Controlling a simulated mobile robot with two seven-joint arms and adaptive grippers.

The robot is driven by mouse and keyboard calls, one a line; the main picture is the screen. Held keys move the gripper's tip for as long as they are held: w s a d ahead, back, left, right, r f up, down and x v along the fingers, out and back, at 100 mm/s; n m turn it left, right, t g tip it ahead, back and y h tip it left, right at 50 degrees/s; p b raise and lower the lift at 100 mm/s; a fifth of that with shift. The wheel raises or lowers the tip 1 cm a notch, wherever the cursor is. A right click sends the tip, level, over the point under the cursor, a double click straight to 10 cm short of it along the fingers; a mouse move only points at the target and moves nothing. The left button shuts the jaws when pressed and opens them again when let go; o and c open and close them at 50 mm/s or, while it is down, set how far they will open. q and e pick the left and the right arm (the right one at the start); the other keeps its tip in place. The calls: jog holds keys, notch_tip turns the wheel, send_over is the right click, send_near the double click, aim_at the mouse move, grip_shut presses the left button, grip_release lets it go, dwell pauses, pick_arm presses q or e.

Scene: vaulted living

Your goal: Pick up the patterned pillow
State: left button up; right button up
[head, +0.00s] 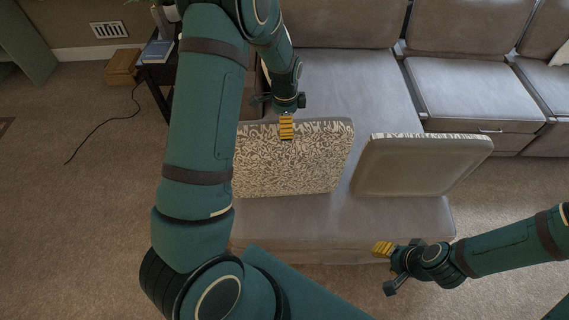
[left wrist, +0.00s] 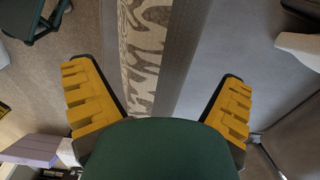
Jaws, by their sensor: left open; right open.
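The patterned pillow (head: 290,165), with a cream and grey-brown leafy face, leans on the grey sofa seat. My left gripper (head: 287,127) is at its top edge, open, with one yellow finger pad showing in front of the patterned face. In the left wrist view, the patterned pillow (left wrist: 143,40) shows as a strip between the two spread fingers of my left gripper (left wrist: 155,80), with gaps to both. My left arm hides the pillow's left side in the head view. My right gripper (head: 383,249) is open and empty by the sofa's front edge, lower right.
A second pillow (head: 425,165), with a plain grey face and patterned edge, leans just right of the first. The sofa (head: 345,80) extends to the right. A dark side table with a blue book (head: 157,52) and a brown box (head: 123,66) stand left.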

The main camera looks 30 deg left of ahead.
pick_arm(q)
notch_tip(320, 180, down, 3)
jog(key=shift+s+f, duration=0.1)
jog(key=c, duration=1.4)
